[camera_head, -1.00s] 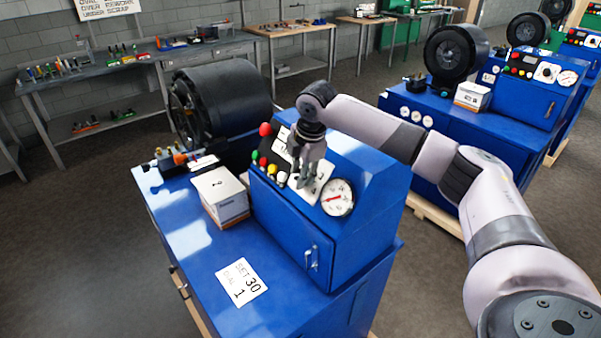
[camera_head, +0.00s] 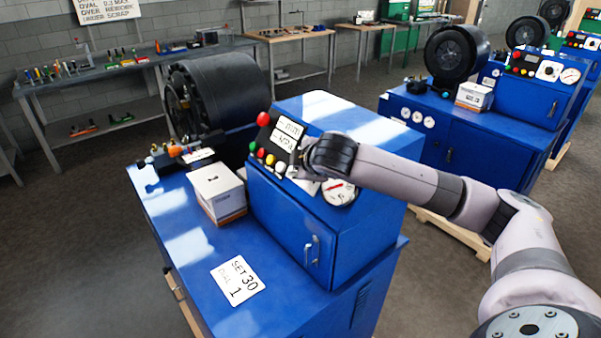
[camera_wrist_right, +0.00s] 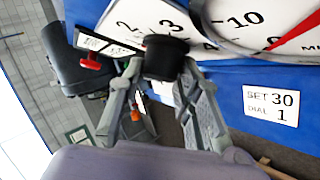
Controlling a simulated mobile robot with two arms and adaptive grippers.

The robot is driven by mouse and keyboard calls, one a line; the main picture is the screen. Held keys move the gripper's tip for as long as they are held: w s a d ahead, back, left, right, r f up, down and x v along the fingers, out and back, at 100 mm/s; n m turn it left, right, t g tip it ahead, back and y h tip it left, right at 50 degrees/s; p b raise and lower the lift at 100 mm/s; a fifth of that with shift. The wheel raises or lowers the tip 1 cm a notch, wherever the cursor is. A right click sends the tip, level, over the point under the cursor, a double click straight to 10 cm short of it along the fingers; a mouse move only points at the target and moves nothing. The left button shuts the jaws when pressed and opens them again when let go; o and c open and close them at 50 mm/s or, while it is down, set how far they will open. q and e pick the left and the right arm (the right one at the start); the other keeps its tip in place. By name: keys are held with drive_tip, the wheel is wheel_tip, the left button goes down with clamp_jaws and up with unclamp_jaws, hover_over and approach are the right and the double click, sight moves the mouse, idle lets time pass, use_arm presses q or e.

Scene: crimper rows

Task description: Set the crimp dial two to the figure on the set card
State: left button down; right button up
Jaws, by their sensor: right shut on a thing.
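The set card (camera_head: 238,280) lies flat on the blue cabinet top and reads "SET 30 DIAL 1"; it also shows in the wrist view (camera_wrist_right: 270,105). My right gripper (camera_wrist_right: 163,62) is shut on a black dial knob (camera_wrist_right: 165,57), one finger on each side. Behind the knob is a white dial plate (camera_wrist_right: 130,22) with figures 2, 3 and a partly covered 4. In the head view my right wrist hides the knob and fingertips. A round gauge (camera_head: 338,192) with a red needle sits beside the dial; the wrist view shows its 10 mark (camera_wrist_right: 243,20). My left gripper is out of view.
The sloped panel carries a red button (camera_head: 263,119), coloured lamps and white labels (camera_head: 289,130). A white box (camera_head: 217,190) and a black crimper head (camera_head: 212,95) stand left of it. Other blue crimpers (camera_head: 510,90) stand behind on the right. The cabinet top around the card is clear.

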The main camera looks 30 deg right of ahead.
drive_tip(key=shift+f+m+t+h+b, duration=0.2)
drive_tip(key=shift+m+t+h+b, duration=0.4)
drive_tip(key=shift+b, duration=0.4)
drive_tip(key=o, duration=1.1)
drive_tip(key=shift+o, duration=0.2)
drive_tip(key=shift+s+r, duration=0.15)
drive_tip(key=shift+s, duration=0.05)
drive_tip(key=v, duration=1.1)
drive_tip(key=shift+s, duration=0.3)
drive_tip(key=shift+a, duration=0.15)
